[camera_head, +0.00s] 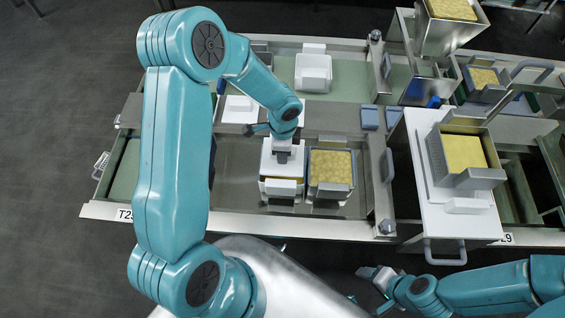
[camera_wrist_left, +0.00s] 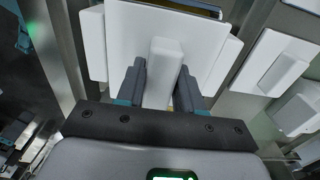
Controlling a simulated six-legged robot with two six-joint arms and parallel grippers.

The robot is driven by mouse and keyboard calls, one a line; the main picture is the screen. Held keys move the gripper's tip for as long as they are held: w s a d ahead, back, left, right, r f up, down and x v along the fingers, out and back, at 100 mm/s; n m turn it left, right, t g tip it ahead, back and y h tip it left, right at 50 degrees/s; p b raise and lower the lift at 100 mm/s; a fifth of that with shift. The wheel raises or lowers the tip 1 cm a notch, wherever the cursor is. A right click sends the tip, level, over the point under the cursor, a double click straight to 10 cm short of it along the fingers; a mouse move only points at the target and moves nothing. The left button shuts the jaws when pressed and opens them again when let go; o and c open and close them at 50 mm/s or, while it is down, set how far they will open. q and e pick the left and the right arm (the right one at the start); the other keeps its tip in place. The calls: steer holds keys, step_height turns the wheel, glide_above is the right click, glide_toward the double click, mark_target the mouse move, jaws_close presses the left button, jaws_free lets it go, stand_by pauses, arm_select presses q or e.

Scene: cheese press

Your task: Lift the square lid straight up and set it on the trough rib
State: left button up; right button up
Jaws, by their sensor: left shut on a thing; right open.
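The white square lid (camera_head: 269,166) is over a metal-sided mould (camera_head: 281,203) in the front trough. In the left wrist view the lid (camera_wrist_left: 205,45) fills the middle, its raised handle (camera_wrist_left: 165,72) between my two dark fingers. My left gripper (camera_head: 282,152) is shut on that handle from above. I cannot tell how much gap lies between lid and mould. The rib (camera_head: 340,118) runs behind the front trough. My right gripper (camera_head: 371,274) is open and empty, in front of the trough's front edge.
A mould with yellow cheese (camera_head: 331,168) stands close to the right of the lid. A white stand (camera_head: 425,205) with a cheese mould is at right.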

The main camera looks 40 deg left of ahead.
arm_select(q)
steer(key=shift+r+p, duration=1.5)
steer(key=shift+r, duration=0.75)
